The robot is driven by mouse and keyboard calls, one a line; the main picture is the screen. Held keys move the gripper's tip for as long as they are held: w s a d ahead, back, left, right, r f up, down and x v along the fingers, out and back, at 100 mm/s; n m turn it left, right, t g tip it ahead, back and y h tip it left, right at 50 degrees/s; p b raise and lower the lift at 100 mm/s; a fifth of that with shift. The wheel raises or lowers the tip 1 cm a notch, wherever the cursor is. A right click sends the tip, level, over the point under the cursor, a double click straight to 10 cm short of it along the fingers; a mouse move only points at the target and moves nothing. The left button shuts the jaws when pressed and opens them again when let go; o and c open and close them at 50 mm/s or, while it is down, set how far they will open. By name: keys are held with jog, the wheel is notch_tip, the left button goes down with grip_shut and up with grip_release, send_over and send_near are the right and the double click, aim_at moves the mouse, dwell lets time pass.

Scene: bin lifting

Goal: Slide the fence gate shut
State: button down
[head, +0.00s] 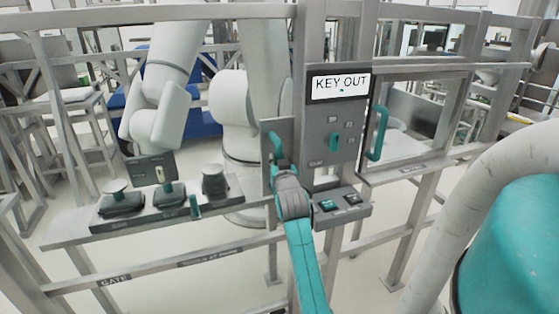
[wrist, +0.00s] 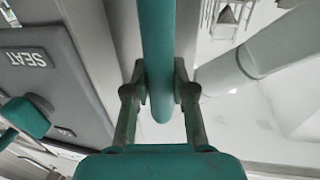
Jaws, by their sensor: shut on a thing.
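My gripper (head: 281,163) is shut on a teal upright handle (head: 275,144) on a narrow grey plate (head: 286,130), just left of the control panel. In the wrist view the teal handle (wrist: 157,60) runs between the two fingers (wrist: 160,95). The fence gate's lower rail carries a "GATE" label (head: 115,280) at the lower left.
A grey control panel (head: 322,122) with a "KEY OUT" display stands right of the handle, with a button box (head: 348,202) below. A second teal handle (head: 378,133) is on a framed window to the right. A shelf (head: 140,222) holds several dark items. A white robot arm (head: 165,85) stands behind the fence.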

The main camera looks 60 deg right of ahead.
jog(key=shift+s+d, duration=0.2)
jog(key=c, duration=0.9)
grip_release()
jog(key=shift+d, duration=0.1)
jog(key=shift+c, duration=0.2)
jog(key=v, duration=1.2)
